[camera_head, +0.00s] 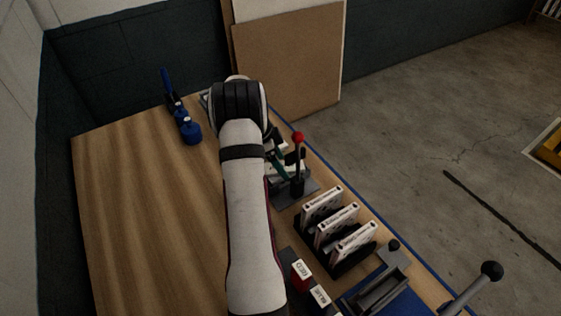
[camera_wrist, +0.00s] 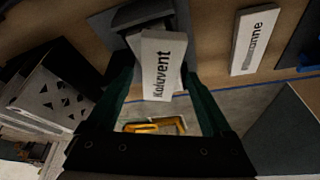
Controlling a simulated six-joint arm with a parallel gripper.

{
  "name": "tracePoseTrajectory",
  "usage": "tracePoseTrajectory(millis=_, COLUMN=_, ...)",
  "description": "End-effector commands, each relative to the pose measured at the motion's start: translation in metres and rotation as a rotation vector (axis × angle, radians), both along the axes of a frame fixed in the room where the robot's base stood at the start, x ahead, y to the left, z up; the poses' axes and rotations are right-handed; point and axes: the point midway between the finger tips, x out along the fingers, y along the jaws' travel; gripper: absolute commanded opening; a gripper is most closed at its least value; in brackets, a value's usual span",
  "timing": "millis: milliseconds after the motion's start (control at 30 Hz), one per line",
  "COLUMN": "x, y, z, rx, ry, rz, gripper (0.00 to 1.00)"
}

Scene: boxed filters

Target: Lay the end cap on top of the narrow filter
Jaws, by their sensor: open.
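My gripper (camera_wrist: 160,76) is open, with its two green fingers on either side of a white block labelled "Kaluvent" (camera_wrist: 158,52). I cannot tell whether a finger touches the block. In the head view my gripper (camera_head: 277,164) is mostly hidden behind my arm, beside the red-knobbed lever. A white perforated filter box (camera_wrist: 48,96) is at the left of the wrist view. In the head view several slim white filter boxes (camera_head: 337,227) stand upright in a dark rack. I cannot tell which piece is the end cap or which filter is the narrow one.
The red-knobbed lever (camera_head: 298,165) stands close to my gripper. Another white labelled piece (camera_wrist: 254,42) lies at the right in the wrist view. Small labelled boxes (camera_head: 301,271) and a black-knobbed lever (camera_head: 490,271) are near the front. Blue items (camera_head: 190,131) stand far left. The left tabletop (camera_head: 140,210) is clear.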

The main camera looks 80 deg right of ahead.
Motion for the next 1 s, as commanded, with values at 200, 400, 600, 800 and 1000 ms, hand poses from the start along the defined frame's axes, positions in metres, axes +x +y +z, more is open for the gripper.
tracePoseTrajectory(millis=200, x=0.007, y=0.002, z=0.021, rx=-0.004, ry=0.0, rz=0.002, gripper=0.85)
tracePoseTrajectory(millis=400, x=0.028, y=0.01, z=0.074, rx=-0.005, ry=-0.001, rz=0.001, gripper=0.85)
tracePoseTrajectory(millis=600, x=0.04, y=0.016, z=0.108, rx=-0.004, ry=0.001, rz=0.0, gripper=0.85)
tracePoseTrajectory(millis=800, x=0.045, y=0.02, z=0.115, rx=0.003, ry=0.0, rz=0.012, gripper=0.85)
tracePoseTrajectory(millis=1000, x=0.14, y=0.159, z=0.166, rx=0.164, ry=-0.065, rz=0.571, gripper=0.85)
